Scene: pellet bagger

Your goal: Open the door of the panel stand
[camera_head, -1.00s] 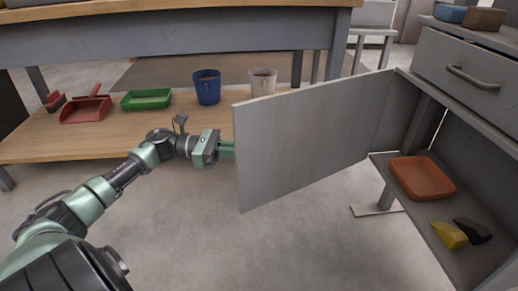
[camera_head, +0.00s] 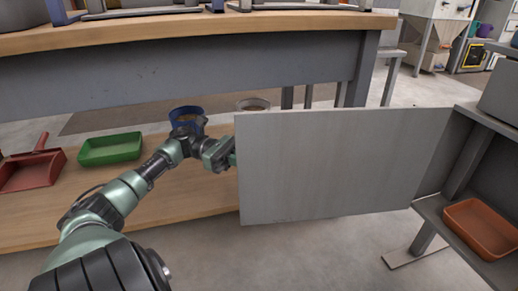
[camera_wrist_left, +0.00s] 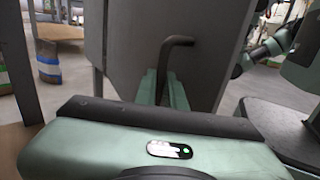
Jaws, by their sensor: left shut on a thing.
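The door (camera_head: 340,165) of the panel stand is a flat grey panel. It stands swung wide open, out to the left of the grey stand (camera_head: 440,215). My left gripper (camera_head: 231,155) is at the door's free left edge in the head view, its fingertips partly hidden behind the panel. In the left wrist view the gripper (camera_wrist_left: 160,90) is shut on the dark bent door handle (camera_wrist_left: 178,42), with the door panel (camera_wrist_left: 135,45) just beyond. My right gripper is not in view.
An orange tray (camera_head: 483,228) sits on the stand's open shelf. Behind the door is a workbench (camera_head: 180,70) whose low wooden shelf holds a green tray (camera_head: 110,149), a red dustpan (camera_head: 32,171) and a blue bucket (camera_head: 187,117). My left arm passes over that shelf.

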